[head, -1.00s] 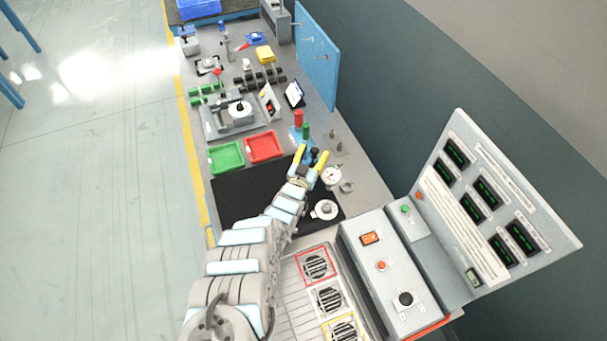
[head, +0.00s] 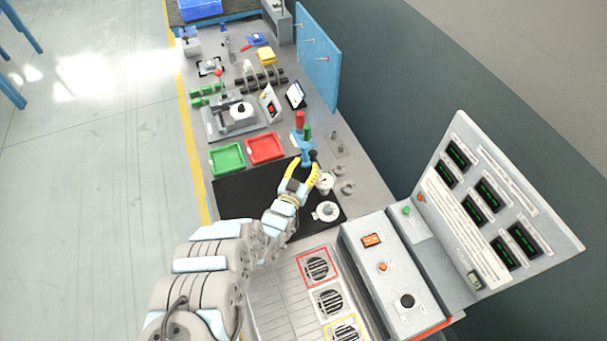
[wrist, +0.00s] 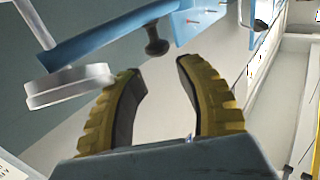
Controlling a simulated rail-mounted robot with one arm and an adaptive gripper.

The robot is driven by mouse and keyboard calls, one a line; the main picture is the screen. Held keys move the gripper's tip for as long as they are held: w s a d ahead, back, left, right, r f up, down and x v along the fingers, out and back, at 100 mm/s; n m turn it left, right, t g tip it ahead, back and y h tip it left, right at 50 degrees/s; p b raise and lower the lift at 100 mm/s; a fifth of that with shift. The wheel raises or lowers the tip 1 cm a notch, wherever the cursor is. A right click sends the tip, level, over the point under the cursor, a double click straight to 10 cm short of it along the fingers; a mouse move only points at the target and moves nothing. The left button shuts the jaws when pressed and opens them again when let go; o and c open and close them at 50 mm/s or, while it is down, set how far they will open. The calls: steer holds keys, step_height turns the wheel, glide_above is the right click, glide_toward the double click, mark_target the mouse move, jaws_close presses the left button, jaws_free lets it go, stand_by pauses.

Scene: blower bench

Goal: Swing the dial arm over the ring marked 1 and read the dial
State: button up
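The dial arm is a blue bar (wrist: 110,35) with a white round dial (wrist: 70,88) at one end and a dark knob (wrist: 156,40) below it. In the head view the dial (head: 326,184) hangs beside the blue post (head: 306,150), partly hidden by my gripper. My gripper (head: 303,164) has yellow fingers, which stand apart and empty. In the wrist view the gripper (wrist: 158,68) has the knob just beyond its fingertips, roughly between them. Small grey rings (head: 340,170) stand right of the dial. Their marks and the dial reading are too small to read.
A grey round piece (head: 327,211) sits on the black mat (head: 240,190) close to my gripper. Green (head: 227,158) and red (head: 265,148) trays lie behind the mat. A control panel (head: 490,210) rises at the right.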

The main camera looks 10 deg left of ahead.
steer(key=s, duration=0.4)
steer(key=shift+d+f, duration=0.2)
steer(key=shift+d, duration=0.2)
